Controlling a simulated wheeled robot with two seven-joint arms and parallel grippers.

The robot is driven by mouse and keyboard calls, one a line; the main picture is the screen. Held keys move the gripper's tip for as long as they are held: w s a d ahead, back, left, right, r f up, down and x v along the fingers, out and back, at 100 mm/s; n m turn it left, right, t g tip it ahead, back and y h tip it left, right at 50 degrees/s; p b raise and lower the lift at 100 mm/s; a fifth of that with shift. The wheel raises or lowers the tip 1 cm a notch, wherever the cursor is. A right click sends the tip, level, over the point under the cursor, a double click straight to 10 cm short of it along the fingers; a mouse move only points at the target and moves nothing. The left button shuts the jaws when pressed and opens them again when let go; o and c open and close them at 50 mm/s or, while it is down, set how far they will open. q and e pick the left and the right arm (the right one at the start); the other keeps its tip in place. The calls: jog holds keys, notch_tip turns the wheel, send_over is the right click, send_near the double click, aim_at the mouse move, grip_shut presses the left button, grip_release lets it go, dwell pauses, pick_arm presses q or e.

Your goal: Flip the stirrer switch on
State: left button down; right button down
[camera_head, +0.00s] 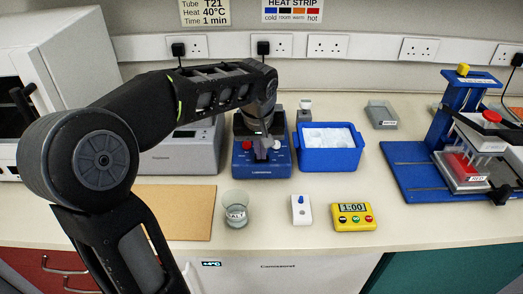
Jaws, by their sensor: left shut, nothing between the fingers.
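A blue bench device (262,171), which looks like the stirrer, stands at the back middle of the bench. It has a red round control (247,146) on the left of its front and a pale round control (277,145) on the right. My left gripper (262,156) points down in front of this device, between the two controls, shut and empty. It hides the middle of the device. I cannot tell whether the fingertips touch it, nor which part is the switch or how it is set. My right gripper is out of view.
A blue tub (328,166) stands close to the right of the device. A glass beaker (236,212), a white block with a blue knob (301,210) and a yellow timer (353,216) stand in front. A blue stand (408,178) is at the right. Bench between is clear.

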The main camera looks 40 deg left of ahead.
pick_arm(q)
jog(key=shift+a+r+p, duration=0.1)
jog(key=shift+r+p, duration=0.4)
jog(key=shift+r, duration=0.15)
notch_tip(320, 180, up, 3)
jog(key=shift+s+a+f+p, duration=0.1)
jog(key=shift+a+p, duration=0.05)
jog(key=shift+p, duration=1)
jog(key=b+v, duration=0.1)
jog(key=v, duration=0.9)
jog(key=shift+f, duration=0.1)
jog(key=shift+w+d+b, duration=0.35)
jog(key=shift+d+b, duration=0.15)
